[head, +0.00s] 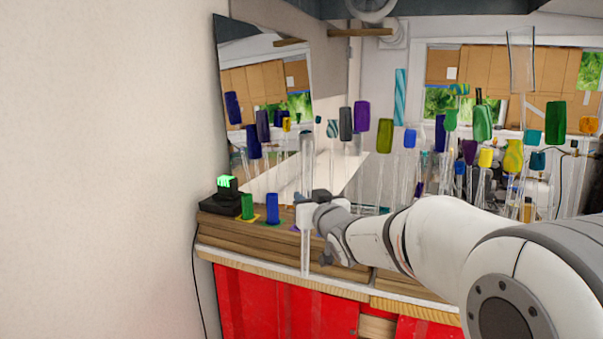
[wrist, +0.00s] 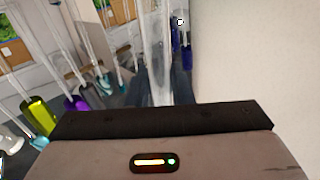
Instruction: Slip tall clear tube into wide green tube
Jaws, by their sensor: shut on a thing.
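My gripper (head: 308,212) is shut on the tall clear tube (head: 306,160) and holds it about upright at the front of the wooden bench. The tube's lower end hangs in front of the bench's front edge. In the wrist view the clear tube (wrist: 157,50) rises from behind the dark gripper edge; the fingertips are hidden there. The wide green tube (head: 247,207) stands on the bench to the left of my gripper, on a yellow marking. The held tube is apart from it in the picture.
A short blue tube (head: 272,208) stands between the green tube and my gripper. A black device with a green display (head: 226,188) sits at the bench's left end, near the wall. Many colored-topped glass rods (head: 483,125) crowd the right side.

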